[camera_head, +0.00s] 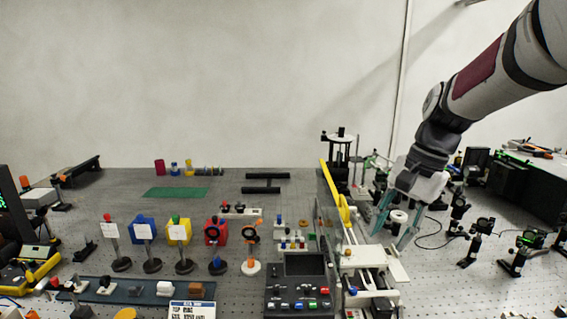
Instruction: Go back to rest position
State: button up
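My arm reaches in from the upper right. My gripper (388,241) points down at the right of the bench, beside the rail assembly. Its two teal fingers are spread apart. A small white spool-shaped part (398,217) shows between the fingers; I cannot tell whether it stands between them or behind them, and no finger clearly presses on it.
Close left of my gripper are a yellow upright part (335,195) and a white rail assembly (367,258). Optics posts (483,226) and a dark box (534,185) stand to the right. A control panel (300,287) and several mounts fill the front left.

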jog(key=s+a+r+n+t+h, duration=0.1)
jog(key=s+n, duration=0.3)
jog(key=s, duration=0.6)
jog(key=s+r+n+t+h, duration=0.1)
jog(key=s+n+t, duration=0.3)
jog(key=s, duration=0.7)
jog(key=shift+a+r+n+h, duration=0.4)
jog(key=shift+n+h, duration=0.1)
jog(key=shift+n, duration=0.1)
jog(key=shift+w, duration=0.1)
jog(key=shift+c, duration=0.2)
